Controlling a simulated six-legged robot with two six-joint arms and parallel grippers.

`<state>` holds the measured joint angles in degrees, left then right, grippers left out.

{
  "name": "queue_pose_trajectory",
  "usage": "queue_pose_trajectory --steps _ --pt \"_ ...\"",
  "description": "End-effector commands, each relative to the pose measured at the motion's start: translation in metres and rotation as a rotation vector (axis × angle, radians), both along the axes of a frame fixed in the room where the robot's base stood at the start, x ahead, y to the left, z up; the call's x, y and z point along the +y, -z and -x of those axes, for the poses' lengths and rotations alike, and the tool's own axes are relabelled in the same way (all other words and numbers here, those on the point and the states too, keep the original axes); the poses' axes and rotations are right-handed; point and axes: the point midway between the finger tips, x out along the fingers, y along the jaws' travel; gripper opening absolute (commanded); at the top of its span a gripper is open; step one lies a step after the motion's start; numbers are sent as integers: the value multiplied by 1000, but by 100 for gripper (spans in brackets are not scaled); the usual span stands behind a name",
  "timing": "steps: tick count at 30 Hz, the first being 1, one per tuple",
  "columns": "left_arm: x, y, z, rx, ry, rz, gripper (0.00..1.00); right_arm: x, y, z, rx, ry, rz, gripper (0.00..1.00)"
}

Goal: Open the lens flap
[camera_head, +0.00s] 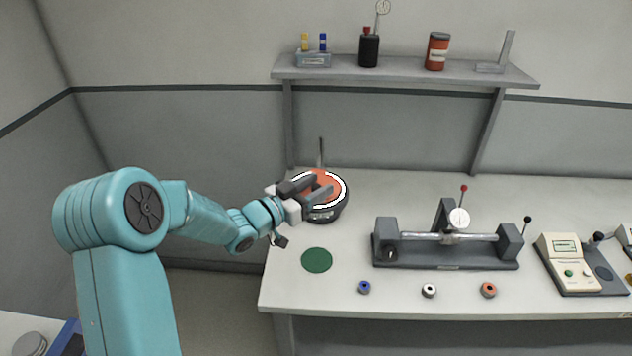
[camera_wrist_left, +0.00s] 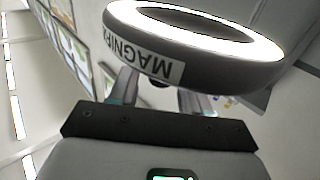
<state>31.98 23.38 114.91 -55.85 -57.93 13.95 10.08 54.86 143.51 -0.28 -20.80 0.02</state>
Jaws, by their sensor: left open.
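The magnifier (camera_head: 327,212) is a dark round head with a bright white ring light, at the back left of the bench. An orange-red disc, which looks like the lens flap (camera_head: 332,184), covers the middle of the ring in the head view. My left gripper (camera_head: 312,187) is open and overlaps the left side of the ring in that view; I cannot tell whether it touches. In the left wrist view, the magnifier (camera_wrist_left: 215,68) shows its label upside down, close beyond my open fingers (camera_wrist_left: 160,92); the flap is not clear there. My right gripper is not in view.
A green disc (camera_head: 316,260) lies in front of the magnifier. A grey fixture with a rod (camera_head: 447,238) stands to the right, with several small rings before it. A shelf (camera_head: 400,71) with bottles hangs above. A device with buttons (camera_head: 568,262) stands at the right.

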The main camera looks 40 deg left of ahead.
Motion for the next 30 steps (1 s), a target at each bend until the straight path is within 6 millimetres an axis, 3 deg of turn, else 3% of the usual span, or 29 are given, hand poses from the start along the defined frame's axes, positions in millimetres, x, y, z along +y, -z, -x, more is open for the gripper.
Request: queue_pose_trajectory --steps 9,10,14,15,30 --pt "-1 0 -4 0 0 0 48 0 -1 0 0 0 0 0" --pt "-1 0 -4 0 0 0 44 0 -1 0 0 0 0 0" --pt "-1 0 -4 0 0 1 2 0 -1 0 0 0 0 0" --pt "-1 0 -4 0 0 1 0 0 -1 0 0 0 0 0" --pt "1 -3 4 -1 -2 0 0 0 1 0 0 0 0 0"
